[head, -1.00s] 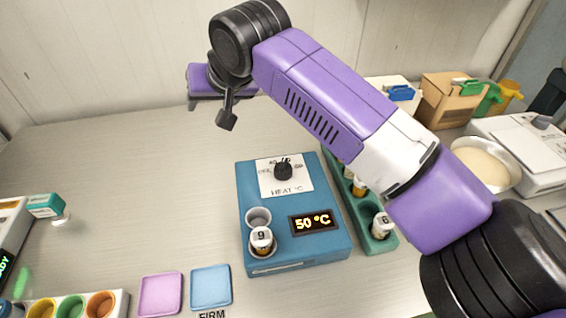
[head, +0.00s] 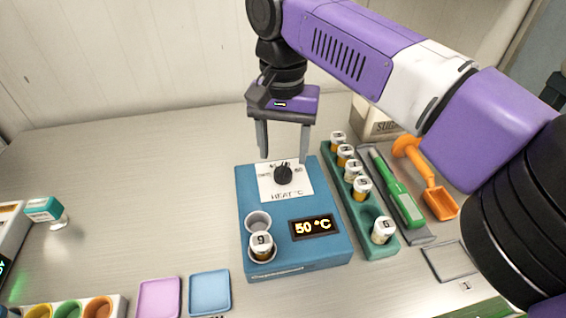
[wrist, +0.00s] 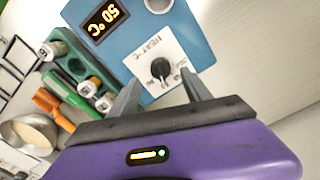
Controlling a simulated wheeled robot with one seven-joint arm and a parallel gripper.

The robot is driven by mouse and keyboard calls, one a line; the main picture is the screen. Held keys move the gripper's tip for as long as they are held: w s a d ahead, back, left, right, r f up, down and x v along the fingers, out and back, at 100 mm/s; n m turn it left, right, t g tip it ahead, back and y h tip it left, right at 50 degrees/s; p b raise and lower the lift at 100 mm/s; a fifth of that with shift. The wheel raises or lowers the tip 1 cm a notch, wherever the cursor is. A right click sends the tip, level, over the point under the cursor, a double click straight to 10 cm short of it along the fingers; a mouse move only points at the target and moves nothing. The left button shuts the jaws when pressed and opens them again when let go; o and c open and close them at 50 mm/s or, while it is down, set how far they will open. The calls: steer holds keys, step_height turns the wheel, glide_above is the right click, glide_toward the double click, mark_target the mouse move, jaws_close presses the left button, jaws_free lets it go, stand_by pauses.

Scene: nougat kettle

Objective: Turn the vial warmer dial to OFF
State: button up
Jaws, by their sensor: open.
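The blue vial warmer (head: 295,254) stands on the bench in the middle of the head view. Its display (head: 313,227) reads 50 °C. Its black dial (head: 283,175) sits on a white label plate marked HEAT °C; the dial also shows in the wrist view (wrist: 160,68). A vial numbered 9 (head: 262,246) stands in one of the warmer's two wells, and the other well is empty. My gripper (head: 284,155) points down just behind and above the dial. Its fingers are apart with nothing between them; in the wrist view (wrist: 163,92) they flank the dial's near side, apparently not touching it.
A green rack (head: 379,253) with several vials stands close to the warmer's right side. A green tool (head: 399,190) and an orange scoop (head: 428,182) lie beyond it. Pink (head: 158,298) and blue (head: 210,292) trays lie in front.

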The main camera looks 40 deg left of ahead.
mark_target(283, 168)
steer(key=shift+f, duration=2.25)
jaws_close()
